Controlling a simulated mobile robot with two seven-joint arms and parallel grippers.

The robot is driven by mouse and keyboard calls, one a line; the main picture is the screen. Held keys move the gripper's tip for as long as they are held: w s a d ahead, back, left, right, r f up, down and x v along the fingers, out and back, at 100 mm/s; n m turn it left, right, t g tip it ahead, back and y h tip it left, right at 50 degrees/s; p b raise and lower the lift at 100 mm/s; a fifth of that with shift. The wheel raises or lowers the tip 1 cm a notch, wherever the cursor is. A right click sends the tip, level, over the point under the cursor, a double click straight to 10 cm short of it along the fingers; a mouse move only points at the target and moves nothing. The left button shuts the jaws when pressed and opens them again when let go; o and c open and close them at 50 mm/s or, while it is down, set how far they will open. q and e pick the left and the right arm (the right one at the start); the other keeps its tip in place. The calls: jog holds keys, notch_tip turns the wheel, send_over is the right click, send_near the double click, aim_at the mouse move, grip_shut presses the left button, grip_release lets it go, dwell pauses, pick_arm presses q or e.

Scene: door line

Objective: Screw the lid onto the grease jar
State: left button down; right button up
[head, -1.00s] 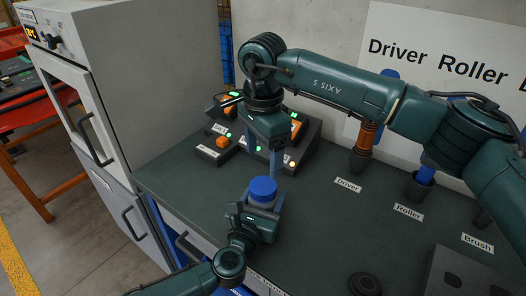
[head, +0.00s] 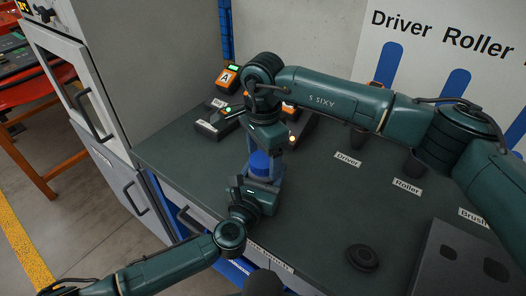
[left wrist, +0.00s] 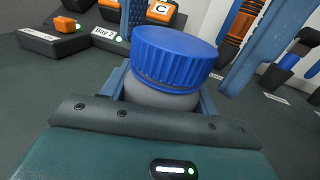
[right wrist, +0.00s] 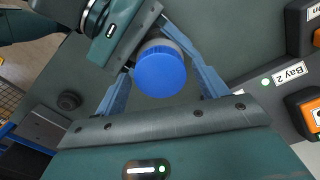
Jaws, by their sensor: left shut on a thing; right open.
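The grease jar (left wrist: 160,94) is a grey jar, its lower part hidden by my left gripper. A ribbed blue lid (left wrist: 172,55) sits on top of it; it also shows in the head view (head: 260,162) and from above in the right wrist view (right wrist: 160,72). I cannot tell how tightly the lid is seated. My left gripper (head: 260,184) is shut on the jar body at the bench's front edge. My right gripper (right wrist: 162,82) is open above the lid, pointing down. Its blue fingers stand on either side of the lid, with gaps visible.
Charging bays with orange items (head: 228,78) stand behind the jar. Holders labelled Driver (head: 347,159), Roller (head: 407,186) and Brush line the back right. A dark round piece (head: 362,257) lies on the bench, beside a grey box (head: 470,262). The bench middle is clear.

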jog(key=c, duration=1)
jog(key=m, duration=0.4)
jog(key=shift+m, duration=0.4)
jog(key=m, duration=0.8)
jog(key=shift+m, duration=0.4)
jog(key=m, duration=0.4)
jog(key=o, duration=1.2)
jog(key=shift+c, duration=0.2)
notch_tip(320, 180, up, 12)
